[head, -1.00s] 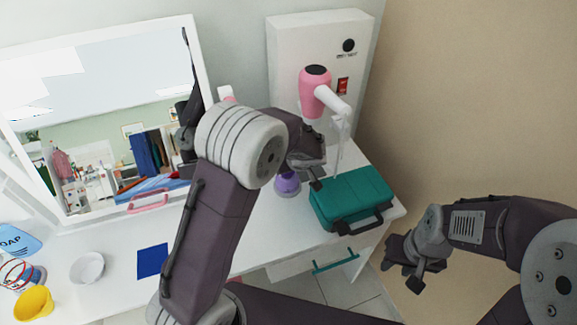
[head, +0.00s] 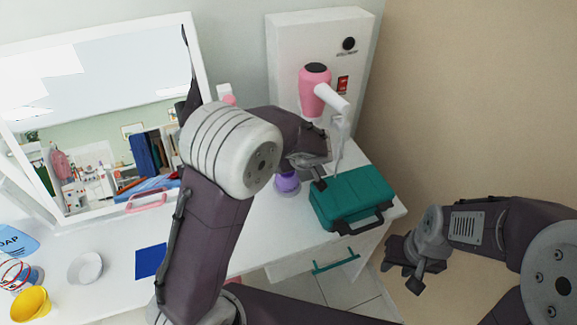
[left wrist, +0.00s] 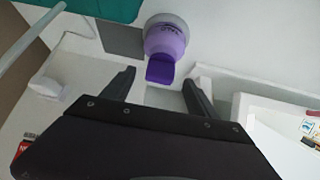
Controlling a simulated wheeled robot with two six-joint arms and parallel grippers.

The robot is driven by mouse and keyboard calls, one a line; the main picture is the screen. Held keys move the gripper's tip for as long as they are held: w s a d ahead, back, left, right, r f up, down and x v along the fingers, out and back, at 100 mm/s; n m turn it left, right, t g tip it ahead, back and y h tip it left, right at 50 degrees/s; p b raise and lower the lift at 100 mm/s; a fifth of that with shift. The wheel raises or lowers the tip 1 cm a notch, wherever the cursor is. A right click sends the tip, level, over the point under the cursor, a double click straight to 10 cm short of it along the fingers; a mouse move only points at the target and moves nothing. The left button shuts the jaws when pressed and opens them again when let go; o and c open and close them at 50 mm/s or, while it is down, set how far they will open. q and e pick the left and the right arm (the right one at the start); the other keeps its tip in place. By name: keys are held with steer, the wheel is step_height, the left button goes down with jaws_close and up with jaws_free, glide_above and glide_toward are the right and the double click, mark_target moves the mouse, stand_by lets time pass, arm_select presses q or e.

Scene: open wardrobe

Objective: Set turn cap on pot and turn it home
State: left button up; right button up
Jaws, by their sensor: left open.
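A purple pot-like container (head: 288,183) stands on the white tabletop, left of the green case, partly hidden by my left arm. In the left wrist view it shows as a lavender round body (left wrist: 166,38) with a darker purple part (left wrist: 160,70) facing the gripper. I cannot tell whether that part is the turn cap. My left gripper (left wrist: 159,82) is open and empty, its two fingers pointing at the purple container and apart from it. My right gripper (head: 402,271) is open and empty, out over the floor by the right wall.
A green case (head: 352,198) lies right of the container. A pink hair dryer (head: 314,85) hangs on the white panel (head: 290,50) behind. A mirror (head: 100,130) stands at the back left. A white bowl (head: 85,268), blue square (head: 151,260) and yellow cup (head: 30,303) are on the left.

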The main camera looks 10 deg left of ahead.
arm_select(q)
steer(key=v, duration=0.5)
steer(key=shift+s+d+r, duration=0.15)
steer(key=shift+s+r, duration=0.05)
